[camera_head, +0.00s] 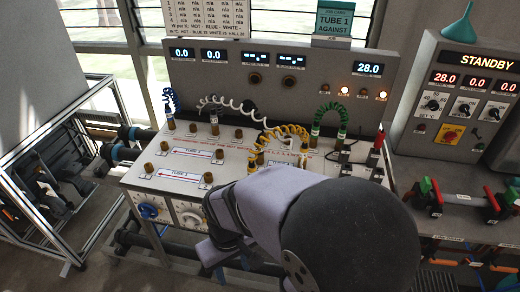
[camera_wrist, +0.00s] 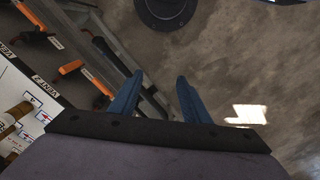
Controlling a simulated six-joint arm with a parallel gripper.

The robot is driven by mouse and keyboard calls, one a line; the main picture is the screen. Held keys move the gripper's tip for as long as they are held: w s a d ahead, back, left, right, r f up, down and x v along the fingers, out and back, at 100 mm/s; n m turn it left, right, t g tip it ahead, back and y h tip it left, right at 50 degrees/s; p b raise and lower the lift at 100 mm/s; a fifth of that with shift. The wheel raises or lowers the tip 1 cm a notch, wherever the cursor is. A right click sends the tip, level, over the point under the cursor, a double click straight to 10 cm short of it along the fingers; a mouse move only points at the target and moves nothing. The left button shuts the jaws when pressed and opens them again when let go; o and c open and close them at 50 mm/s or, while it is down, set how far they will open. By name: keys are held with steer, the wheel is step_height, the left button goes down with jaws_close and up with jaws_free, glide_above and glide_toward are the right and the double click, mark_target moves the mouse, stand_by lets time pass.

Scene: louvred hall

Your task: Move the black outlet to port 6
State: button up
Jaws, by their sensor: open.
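The bench panel (camera_head: 150,178) carries several brass ports and coiled hoses in the head view. A black hose (camera_head: 346,150) shows at the panel's right side, partly hidden behind my arm; I cannot tell where its end sits. Port 6 cannot be picked out, as its number is not readable. My gripper (camera_wrist: 159,76) is open and empty in the wrist view, with two blue fingers apart over the floor. In the head view it is mostly hidden by my arm, low in front of the bench.
Blue (camera_head: 170,100), white (camera_head: 228,103), yellow (camera_head: 285,132) and green (camera_head: 330,112) coiled hoses stand on the panel. A standby console (camera_head: 460,95) is at right. In the wrist view, orange handles (camera_wrist: 71,67) lie left of the fingers; bare floor (camera_wrist: 230,60) is at right.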

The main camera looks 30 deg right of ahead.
steer(key=w+d+r+p, duration=0.1)
steer(key=w+d+r, duration=0.1)
steer(key=w, duration=0.4)
steer(key=w+d+r+p, duration=0.2)
steer(key=w+r, duration=0.1)
steer(key=w, duration=0.3)
step_height(320, 180, up, 4)
steer(key=t+p, duration=0.3)
steer(key=p, duration=0.2)
glide_above(261, 143)
steer(key=s, duration=0.2)
steer(key=shift+d+f, duration=0.1)
steer(key=shift+f, duration=0.1)
steer(key=shift+b+x, duration=1.3)
steer(key=shift+x, duration=3.55)
steer(key=shift+w, duration=0.2)
jaws_close()
